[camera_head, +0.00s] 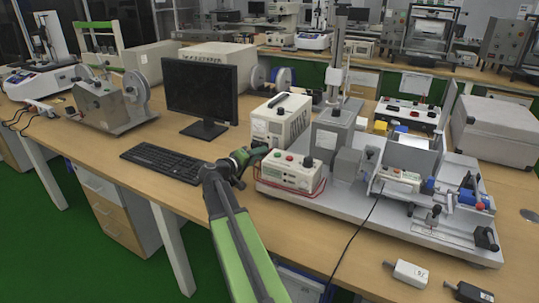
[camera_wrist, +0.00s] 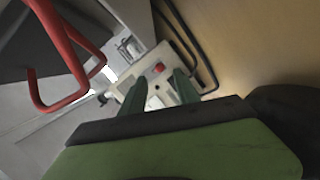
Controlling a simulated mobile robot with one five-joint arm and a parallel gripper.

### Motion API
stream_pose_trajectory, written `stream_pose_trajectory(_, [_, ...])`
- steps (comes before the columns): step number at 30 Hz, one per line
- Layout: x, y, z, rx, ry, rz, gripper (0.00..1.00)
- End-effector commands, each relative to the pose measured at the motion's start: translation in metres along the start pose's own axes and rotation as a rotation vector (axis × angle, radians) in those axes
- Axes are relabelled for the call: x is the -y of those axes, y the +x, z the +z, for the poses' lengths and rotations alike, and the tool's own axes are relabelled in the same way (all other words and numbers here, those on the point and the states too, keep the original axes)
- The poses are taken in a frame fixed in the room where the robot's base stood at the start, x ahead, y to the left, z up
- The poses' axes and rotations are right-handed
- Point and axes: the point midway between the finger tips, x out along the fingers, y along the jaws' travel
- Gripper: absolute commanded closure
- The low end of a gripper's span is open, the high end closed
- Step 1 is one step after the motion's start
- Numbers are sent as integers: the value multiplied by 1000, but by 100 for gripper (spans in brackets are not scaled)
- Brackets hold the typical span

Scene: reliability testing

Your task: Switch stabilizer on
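My gripper (camera_head: 256,155) is at the left end of a low white control box (camera_head: 292,172) with red and green buttons on top. A taller white unit (camera_head: 281,120) with a black carry handle stands just behind it. I cannot tell for sure which of the two is the stabilizer. In the wrist view, my gripper's two green fingers (camera_wrist: 160,88) are apart with nothing between them. Beyond them is a pale panel (camera_wrist: 152,92) with a red button or switch (camera_wrist: 158,68). I cannot tell whether the fingertips touch it, or its on/off state.
A red cable (camera_wrist: 65,75) and a black cable (camera_wrist: 205,60) loop close to the fingers. A monitor (camera_head: 200,90) and keyboard (camera_head: 163,162) stand left of my arm. A metal test rig (camera_head: 420,222) fills the right of the wooden table (camera_head: 350,262).

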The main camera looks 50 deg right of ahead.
Motion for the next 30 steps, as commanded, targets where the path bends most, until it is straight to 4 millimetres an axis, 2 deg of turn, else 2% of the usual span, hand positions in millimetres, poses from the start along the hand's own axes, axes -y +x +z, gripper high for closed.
stream_pose_trajectory(1, [2,14,0,3,1,1,63])
stream_pose_trajectory(3, [2,28,0,2,1,0,63])
stream_pose_trajectory(9, [1,54,0,2,1,0,63])
stream_pose_trajectory(19, [0,59,1,2,1,0,63])
stream_pose_trajectory(27, [0,59,1,2,1,0,97])
stream_pose_trajectory(28, [0,59,1,2,1,0,100])
stream_pose_trajectory(30, [0,59,1,2,1,-1,100])
